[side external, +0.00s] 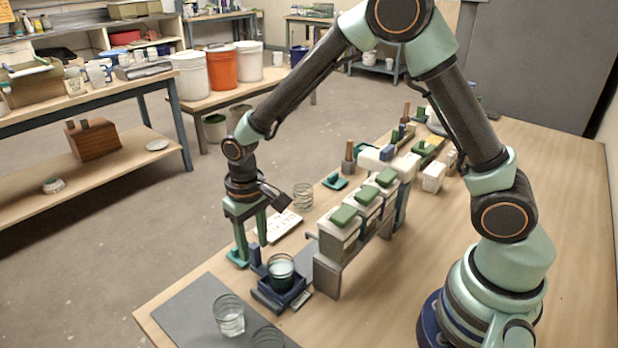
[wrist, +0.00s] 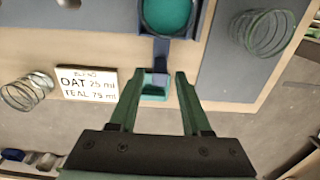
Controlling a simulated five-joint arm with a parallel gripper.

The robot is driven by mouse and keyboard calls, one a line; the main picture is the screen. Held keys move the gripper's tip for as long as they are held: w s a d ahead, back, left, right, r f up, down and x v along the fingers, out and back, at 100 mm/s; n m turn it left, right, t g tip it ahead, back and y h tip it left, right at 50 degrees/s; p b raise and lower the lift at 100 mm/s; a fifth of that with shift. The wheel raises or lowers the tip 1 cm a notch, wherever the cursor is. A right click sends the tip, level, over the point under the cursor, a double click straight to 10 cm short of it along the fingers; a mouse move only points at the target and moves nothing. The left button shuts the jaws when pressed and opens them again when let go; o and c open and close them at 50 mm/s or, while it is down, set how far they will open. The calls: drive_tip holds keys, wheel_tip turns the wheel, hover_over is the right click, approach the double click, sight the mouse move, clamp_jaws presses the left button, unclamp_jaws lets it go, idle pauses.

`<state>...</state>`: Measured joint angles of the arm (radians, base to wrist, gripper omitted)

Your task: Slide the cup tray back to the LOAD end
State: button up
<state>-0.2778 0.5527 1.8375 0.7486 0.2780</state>
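The cup tray (side external: 266,297) is small and dark blue. It holds a clear cup of teal liquid (side external: 281,271) and sits beside the front end of the dispenser row. The tray (wrist: 204,22) and teal cup (wrist: 168,14) are cut off at the top of the wrist view. My gripper (side external: 249,250) points down at this handle. In the wrist view my gripper (wrist: 157,76) is open, with its fingers apart on either side of the handle.
Green-lidded dispensers (side external: 343,217) stand right of the tray. A card (wrist: 88,83) reads "OAT 25 ml, TEAL 75 ml". A clear glass (side external: 303,197) stands behind; another glass (side external: 229,315) stands on the grey mat (side external: 190,310).

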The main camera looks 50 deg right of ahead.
drive_tip(key=shift+r, duration=3.45)
drive_tip(key=shift+r, duration=0.1)
drive_tip(key=s+d+r+t, duration=0.5)
drive_tip(key=s+d+r, duration=0.6)
drive_tip(key=s+r, duration=0.1)
drive_tip(key=shift+d+r+t, duration=0.25)
drive_tip(key=shift+r+t, duration=0.05)
